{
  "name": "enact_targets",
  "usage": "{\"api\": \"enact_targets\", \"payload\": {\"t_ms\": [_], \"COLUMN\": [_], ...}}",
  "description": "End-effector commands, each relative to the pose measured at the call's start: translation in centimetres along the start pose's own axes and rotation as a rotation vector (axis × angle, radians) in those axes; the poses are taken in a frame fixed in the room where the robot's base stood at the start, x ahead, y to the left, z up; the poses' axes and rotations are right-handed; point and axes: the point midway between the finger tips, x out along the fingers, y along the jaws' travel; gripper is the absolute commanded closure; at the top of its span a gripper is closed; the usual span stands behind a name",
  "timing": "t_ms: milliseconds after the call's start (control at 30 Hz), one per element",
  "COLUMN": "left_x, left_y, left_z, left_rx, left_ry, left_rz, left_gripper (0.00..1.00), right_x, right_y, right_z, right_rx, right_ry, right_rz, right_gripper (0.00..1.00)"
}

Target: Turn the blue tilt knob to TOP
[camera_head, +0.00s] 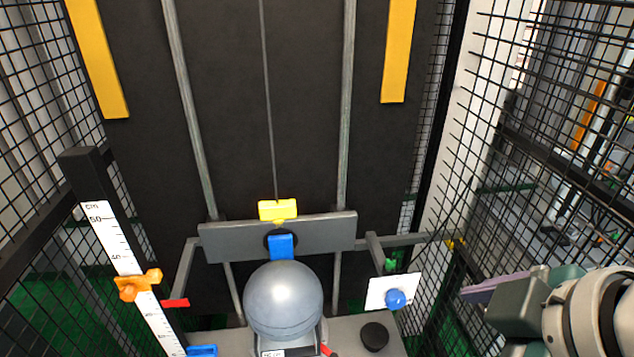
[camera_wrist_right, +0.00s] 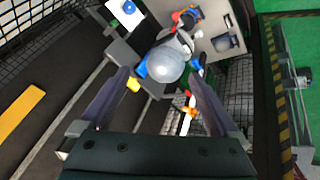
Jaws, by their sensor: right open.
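The blue tilt knob (camera_head: 396,299) sits on a small white plate (camera_head: 379,286) right of the grey ball in the head view. The knob also shows at the top left of the right wrist view (camera_wrist_right: 129,7). Any markings on the plate are too small to read. My right gripper (camera_head: 476,292) comes in from the right, apart from the knob and to its right. In the wrist view its two purple fingers (camera_wrist_right: 160,76) are spread, with nothing held between them. My left gripper is not in view.
A grey ball (camera_head: 283,301) sits below a grey crossbar (camera_head: 325,233) with a yellow block (camera_head: 278,210). A black round knob (camera_head: 375,336) is below the white plate. A scale with an orange clamp (camera_head: 138,285) stands left. Wire mesh (camera_head: 550,130) encloses the right side.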

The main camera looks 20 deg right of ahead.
Motion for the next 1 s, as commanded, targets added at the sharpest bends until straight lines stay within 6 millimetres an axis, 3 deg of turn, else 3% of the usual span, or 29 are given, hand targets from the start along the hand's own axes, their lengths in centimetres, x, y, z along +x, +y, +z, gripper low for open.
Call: {"api": "enact_targets", "payload": {"t_ms": [33,400,700,1000], "left_x": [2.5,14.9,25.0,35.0], "left_y": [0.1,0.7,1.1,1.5], "left_z": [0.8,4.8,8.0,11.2], "left_rx": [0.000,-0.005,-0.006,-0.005], "left_ry": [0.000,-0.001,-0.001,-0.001], "left_rz": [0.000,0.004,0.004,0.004], "left_gripper": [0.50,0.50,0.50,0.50], "right_x": [2.6,16.0,25.3,33.2], "right_y": [-0.3,1.8,3.7,5.1], "right_z": [1.0,5.0,8.5,12.5], "right_rx": [-0.037,-0.445,-0.802,-1.149], "right_ry": [0.014,0.143,0.184,0.152], "right_rz": [0.019,0.255,0.499,0.775], "right_gripper": [0.04,0.04,0.04,0.04]}}
